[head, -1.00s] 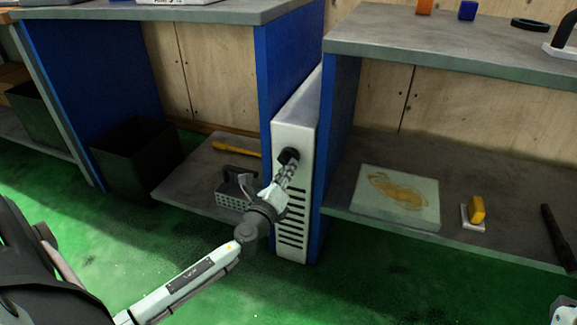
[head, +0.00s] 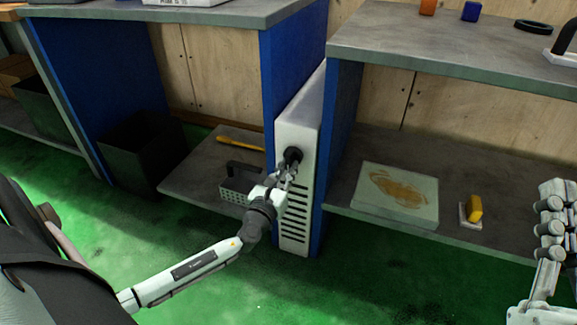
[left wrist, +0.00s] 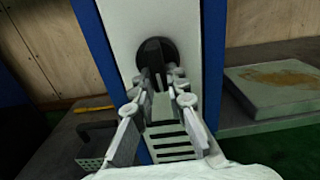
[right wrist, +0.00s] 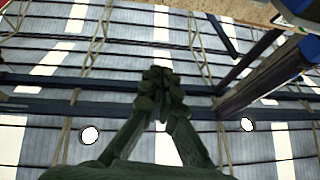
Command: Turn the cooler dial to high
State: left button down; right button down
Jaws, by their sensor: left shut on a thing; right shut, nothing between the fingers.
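The cooler (head: 298,140) is a narrow white box between two blue panels, with dark vent slots low on its front. Its black round dial (head: 292,155) is on the upper front; the dial also shows in the left wrist view (left wrist: 156,54). My left gripper (head: 287,170) is at the dial, its fingers shut on the dial's raised grip, partly hiding it. I cannot read any dial marks. My right gripper (right wrist: 163,78) is shut and empty, pointing at the ceiling in the right wrist view; the right arm shows at the right edge of the head view.
A shelf at right holds a flat stained block (head: 397,195) and a yellow item (head: 474,208). The left shelf holds a grey basket-like box (head: 238,182) and a yellow handle (head: 240,144). A black bin (head: 143,150) stands further left. The green floor in front is clear.

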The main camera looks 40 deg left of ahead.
pick_arm(q)
jog(key=shift+m, duration=0.3)
pick_arm(e)
jog(key=shift+w+a+f+g, duration=0.1)
jog(key=shift+f+g, duration=0.2)
jog(key=shift+g, duration=0.1)
pick_arm(q)
jog(key=c, duration=1.5)
grip_release()
jog(key=shift+c, duration=0.2)
jog(key=shift+s, duration=0.15)
jog(key=v, duration=1.1)
jog(key=shift+s, duration=0.4)
jog(key=shift+d, duration=0.1)
